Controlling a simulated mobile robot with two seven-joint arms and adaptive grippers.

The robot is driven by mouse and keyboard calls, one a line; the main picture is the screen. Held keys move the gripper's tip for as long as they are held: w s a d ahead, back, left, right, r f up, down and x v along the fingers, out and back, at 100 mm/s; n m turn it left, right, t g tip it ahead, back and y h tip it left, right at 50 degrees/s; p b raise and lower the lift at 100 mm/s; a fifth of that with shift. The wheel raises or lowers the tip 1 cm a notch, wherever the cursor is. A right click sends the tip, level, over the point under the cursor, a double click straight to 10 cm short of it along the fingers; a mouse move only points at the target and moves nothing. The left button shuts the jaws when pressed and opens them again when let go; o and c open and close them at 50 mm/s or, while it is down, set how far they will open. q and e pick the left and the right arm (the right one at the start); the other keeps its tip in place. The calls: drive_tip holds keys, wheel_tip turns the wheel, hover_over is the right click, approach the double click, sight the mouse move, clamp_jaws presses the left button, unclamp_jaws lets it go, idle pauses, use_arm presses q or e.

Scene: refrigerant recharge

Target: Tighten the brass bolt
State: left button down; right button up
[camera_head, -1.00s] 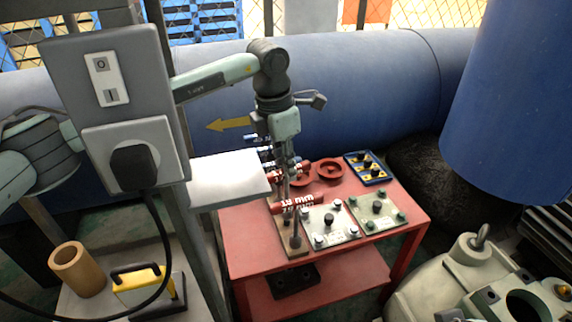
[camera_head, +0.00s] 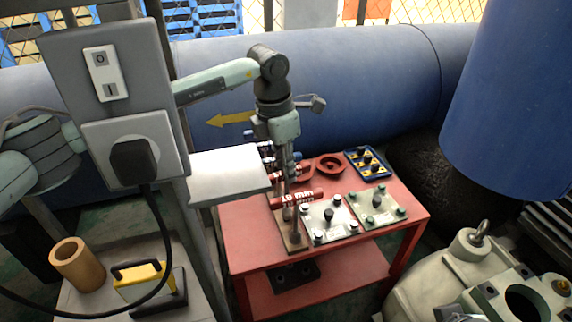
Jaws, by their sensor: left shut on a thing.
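My left gripper (camera_head: 289,172) points down over the front left of the red table. It is shut on a red tool marked in millimetres (camera_head: 297,198), with the tool's handle lying across below the fingers. The exact contact is small and partly hidden. A brass-coloured bolt head (camera_head: 562,287) sits on the flange of the pale green machine (camera_head: 455,265) at the lower right. My right gripper is not in view.
The red table (camera_head: 350,248) also holds a brown tool stand (camera_head: 295,240), two pale plates with knobs, a blue tray (camera_head: 368,164) and red rings (camera_head: 330,166). A grey post with a switch box (camera_head: 105,75) stands at left. A blue tank (camera_head: 515,100) hangs over the right.

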use_arm(q)
drive_tip(key=shift+f, duration=0.5)
drive_tip(key=c, duration=1.4)
unclamp_jaws()
